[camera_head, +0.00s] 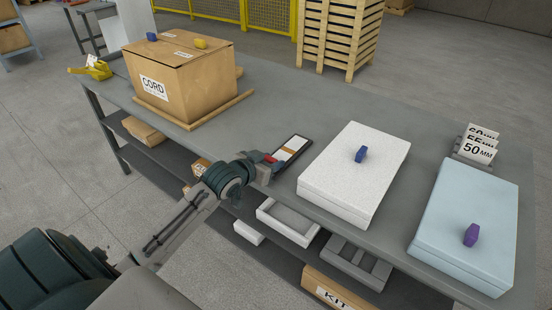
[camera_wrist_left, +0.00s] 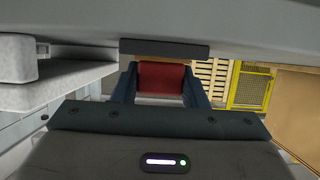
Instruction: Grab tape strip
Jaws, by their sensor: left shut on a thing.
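My left gripper (camera_head: 268,160) is at the near edge of the grey bench, beside a dark flat tray (camera_head: 304,139). Its jaws are shut on a small red piece, which I take to be the tape strip (camera_head: 271,158). In the left wrist view, the red tape strip (camera_wrist_left: 162,77) sits between the two dark fingers (camera_wrist_left: 161,84). Most of it is hidden by the gripper in the head view. The tray holds a white and orange-brown flat item (camera_head: 289,150). My right gripper is not in view.
A cardboard box marked CORD (camera_head: 190,80) stands on the left of the bench. A yellow tape dispenser (camera_head: 95,68) is at its far left end. A white lidded box (camera_head: 345,180) and a pale blue box (camera_head: 465,220) lie to the right. Number cards (camera_head: 477,147) stand behind.

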